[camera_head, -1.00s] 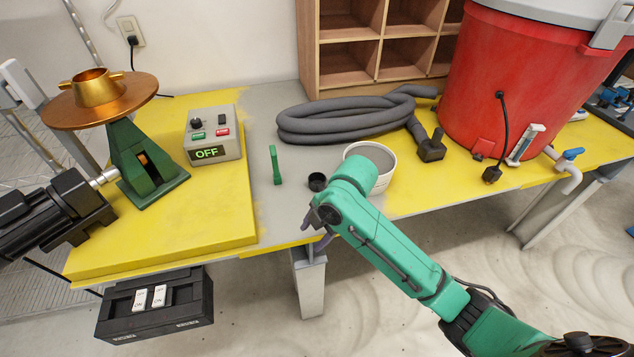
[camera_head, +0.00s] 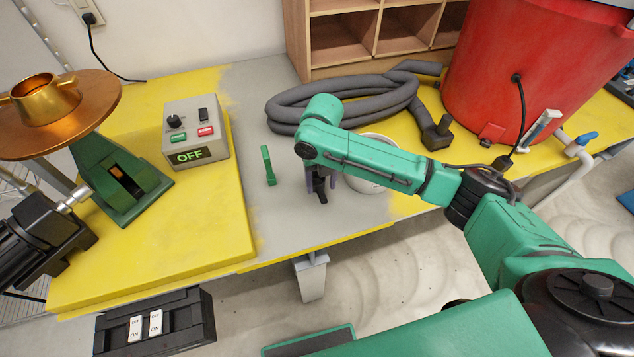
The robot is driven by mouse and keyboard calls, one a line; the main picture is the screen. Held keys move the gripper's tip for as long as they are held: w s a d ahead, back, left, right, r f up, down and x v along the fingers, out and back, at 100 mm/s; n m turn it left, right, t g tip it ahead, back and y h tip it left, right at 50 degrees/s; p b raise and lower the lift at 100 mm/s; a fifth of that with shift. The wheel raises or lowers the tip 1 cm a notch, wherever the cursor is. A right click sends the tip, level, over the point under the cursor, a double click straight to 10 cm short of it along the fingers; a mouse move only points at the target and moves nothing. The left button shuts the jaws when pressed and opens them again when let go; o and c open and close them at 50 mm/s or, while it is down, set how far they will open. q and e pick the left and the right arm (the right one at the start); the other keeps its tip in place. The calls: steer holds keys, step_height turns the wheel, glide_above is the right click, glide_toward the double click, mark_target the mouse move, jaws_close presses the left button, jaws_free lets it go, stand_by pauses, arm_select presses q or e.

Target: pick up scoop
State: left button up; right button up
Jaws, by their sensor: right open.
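A white round tub (camera_head: 372,186) with grey contents is just right of the gripper, partly behind my right forearm. My left gripper is not in view.
A grey control box (camera_head: 196,135) reading OFF and a green stand with a copper disc (camera_head: 95,120) are at left. A coiled grey hose (camera_head: 290,110) lies behind the gripper. A red barrel (camera_head: 540,75) stands at right. The table's front edge is close below.

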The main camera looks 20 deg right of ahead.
mark_target(321, 192)
step_height(321, 192, down, 5)
steer(key=shift+w+r+p, duration=0.1)
steer(key=shift+r+p, duration=0.05)
steer(key=shift+p, duration=0.7)
steer(key=shift+f, duration=0.25)
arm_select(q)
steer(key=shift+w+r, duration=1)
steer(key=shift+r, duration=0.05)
arm_select(e)
jaws_close()
